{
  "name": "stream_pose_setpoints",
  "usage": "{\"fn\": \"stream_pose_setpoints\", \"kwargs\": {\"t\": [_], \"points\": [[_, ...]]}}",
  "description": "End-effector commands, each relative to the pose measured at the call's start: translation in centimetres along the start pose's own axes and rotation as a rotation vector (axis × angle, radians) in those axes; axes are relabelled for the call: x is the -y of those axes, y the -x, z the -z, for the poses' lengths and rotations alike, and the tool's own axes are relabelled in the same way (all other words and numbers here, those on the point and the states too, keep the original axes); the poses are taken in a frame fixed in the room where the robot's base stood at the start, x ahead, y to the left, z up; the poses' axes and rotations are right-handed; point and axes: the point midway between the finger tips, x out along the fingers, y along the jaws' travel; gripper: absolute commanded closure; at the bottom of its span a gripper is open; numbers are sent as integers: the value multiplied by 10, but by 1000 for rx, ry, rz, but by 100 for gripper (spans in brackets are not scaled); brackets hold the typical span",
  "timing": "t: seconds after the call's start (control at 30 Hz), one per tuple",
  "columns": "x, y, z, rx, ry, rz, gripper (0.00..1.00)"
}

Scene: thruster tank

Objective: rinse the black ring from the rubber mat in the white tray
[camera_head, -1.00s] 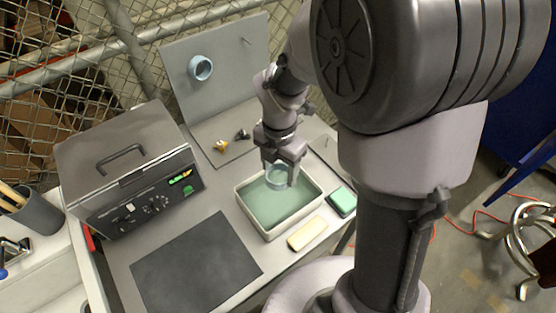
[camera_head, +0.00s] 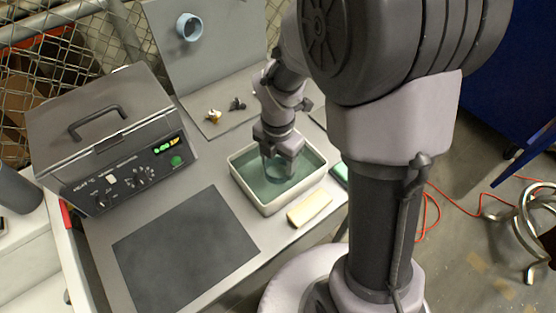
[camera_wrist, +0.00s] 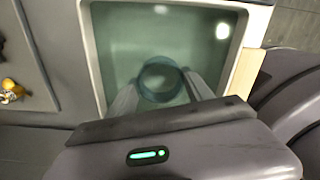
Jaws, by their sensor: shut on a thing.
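My gripper (camera_head: 279,165) points down into the white tray (camera_head: 267,208), which holds greenish liquid. It is shut on a ring, seen in the wrist view (camera_wrist: 163,66) between the two fingers. The ring looks dark teal rather than black, and it appears to sit in the liquid, apart from the tray's walls. In the head view the fingers partly hide it. The dark rubber mat (camera_head: 185,245) lies flat on the table to the left of the tray, with nothing on it.
A grey machine with a handled lid (camera_head: 105,140) stands left of the tray. A cream block (camera_head: 309,208) and a green block (camera_head: 340,174) lie by the tray's right side. Behind it, a grey panel carries a light blue ring (camera_head: 189,27); small brass (camera_head: 213,116) and black (camera_head: 237,104) fittings lie below.

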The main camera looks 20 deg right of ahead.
Motion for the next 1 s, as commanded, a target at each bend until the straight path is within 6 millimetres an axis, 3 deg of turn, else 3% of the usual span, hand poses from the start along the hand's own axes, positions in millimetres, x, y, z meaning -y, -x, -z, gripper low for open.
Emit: {"fn": "stream_pose_setpoints", "kwargs": {"t": [0.43, 0.77, 1.0], "points": [[0, 1, -1, 0, 0, 0, 79], [4, 2, -16, 1, 0, -1, 79], [3, 1, -12, 0, 1, -1, 79]]}}
